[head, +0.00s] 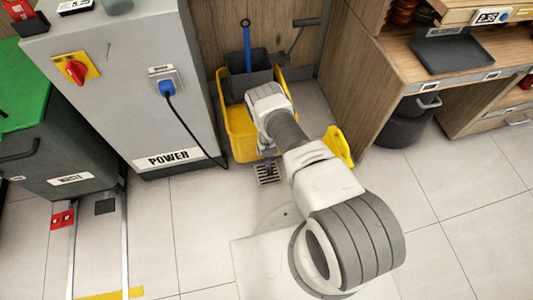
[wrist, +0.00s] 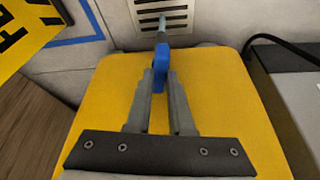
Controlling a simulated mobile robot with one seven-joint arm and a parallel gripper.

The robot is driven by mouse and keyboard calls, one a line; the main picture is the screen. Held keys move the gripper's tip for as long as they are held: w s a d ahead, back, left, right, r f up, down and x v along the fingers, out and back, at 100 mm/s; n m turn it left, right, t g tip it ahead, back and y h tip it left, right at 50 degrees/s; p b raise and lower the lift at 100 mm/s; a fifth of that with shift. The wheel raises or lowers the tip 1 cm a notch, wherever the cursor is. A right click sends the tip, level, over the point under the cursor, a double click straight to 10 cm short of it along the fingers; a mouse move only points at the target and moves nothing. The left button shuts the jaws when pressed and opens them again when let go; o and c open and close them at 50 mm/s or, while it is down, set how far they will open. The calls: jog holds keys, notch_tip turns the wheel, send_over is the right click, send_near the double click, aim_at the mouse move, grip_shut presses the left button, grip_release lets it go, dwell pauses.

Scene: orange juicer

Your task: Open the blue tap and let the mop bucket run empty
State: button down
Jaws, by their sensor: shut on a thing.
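The yellow mop bucket (head: 237,125) stands on the floor against the wooden panel, with a grey wringer (head: 247,82) on it. Its yellow wall (wrist: 215,95) fills much of the wrist view. The blue tap (wrist: 161,57) is on the bucket, with a pale spout pointing to the floor drain (wrist: 163,13). My gripper (wrist: 160,80) is shut on the blue tap, one finger on each side. In the head view the drain (head: 267,173) shows in front of the bucket, while my arm hides the tap and the fingertips. The water level cannot be seen.
The grey power cabinet (head: 125,90) stands left of the bucket, with a black cable (head: 195,130) hanging beside it. A yellow panel (head: 338,146) is close right of my arm; its marked face (wrist: 25,30) shows in the wrist view. Open tiled floor (head: 450,190) lies right.

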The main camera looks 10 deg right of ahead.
jog(key=shift+d+n+y+b, duration=0.1)
jog(key=shift+n+y+b, duration=0.3)
jog(key=shift+n, duration=0.7)
jog(key=c, duration=1.1)
grip_release()
jog(key=p+v, duration=0.8)
jog(key=v, duration=0.9)
jog(key=shift+s+d+r, duration=0.15)
jog(key=shift+d, duration=0.05)
